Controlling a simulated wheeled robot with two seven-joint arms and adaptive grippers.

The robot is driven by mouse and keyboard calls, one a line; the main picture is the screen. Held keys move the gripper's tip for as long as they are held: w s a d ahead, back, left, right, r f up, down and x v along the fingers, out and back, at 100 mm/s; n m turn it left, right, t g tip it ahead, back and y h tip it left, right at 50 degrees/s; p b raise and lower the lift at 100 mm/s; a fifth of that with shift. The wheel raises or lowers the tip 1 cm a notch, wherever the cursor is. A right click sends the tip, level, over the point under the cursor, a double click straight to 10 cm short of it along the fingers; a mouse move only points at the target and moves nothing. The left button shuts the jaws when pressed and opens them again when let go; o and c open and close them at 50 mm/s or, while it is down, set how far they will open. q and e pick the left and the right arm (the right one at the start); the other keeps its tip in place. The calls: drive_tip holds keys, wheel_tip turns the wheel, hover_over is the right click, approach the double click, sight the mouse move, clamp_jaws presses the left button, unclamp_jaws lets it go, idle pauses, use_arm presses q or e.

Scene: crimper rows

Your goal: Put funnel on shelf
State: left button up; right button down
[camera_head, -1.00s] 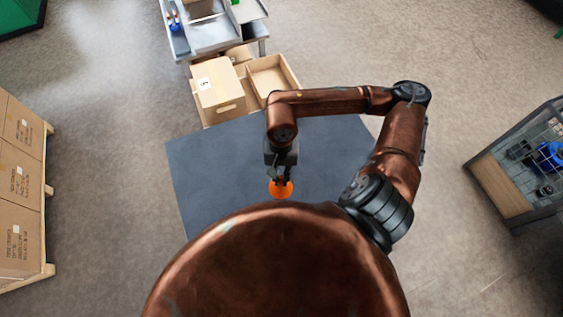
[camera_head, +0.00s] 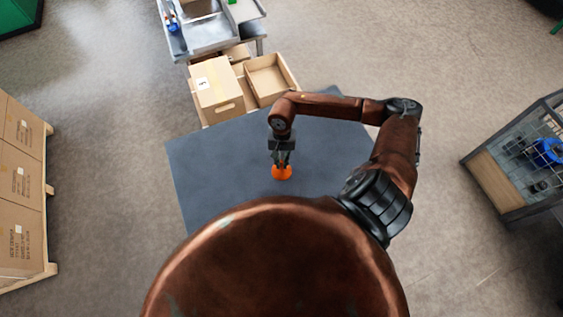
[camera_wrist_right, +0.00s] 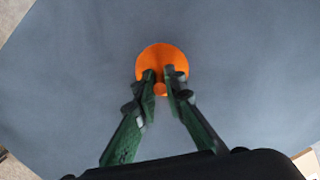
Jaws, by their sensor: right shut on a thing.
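An orange funnel (camera_head: 282,173) shows at the tip of my right gripper (camera_head: 282,163), over the dark grey mat (camera_head: 220,175). In the right wrist view the funnel (camera_wrist_right: 162,60) appears as a round orange disc with a narrow part between the fingers. My right gripper (camera_wrist_right: 162,88) is shut on that narrow part. I cannot tell whether the funnel touches the mat or hangs just above it. My left gripper is not in view. Which piece of furniture is the task's shelf is not clear from these frames.
A closed cardboard box (camera_head: 217,88) and an open box (camera_head: 270,80) stand beyond the mat. A metal table (camera_head: 208,35) is behind them. Stacked cartons (camera_head: 20,185) stand at left, and a framed rack (camera_head: 525,165) with blue items at right. The mat is otherwise clear.

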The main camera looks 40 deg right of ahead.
drive_tip(key=shift+f, duration=0.1)
drive_tip(key=shift+f, duration=0.15)
drive_tip(key=c, duration=2.5)
unclamp_jaws()
drive_tip(key=o, duration=0.5)
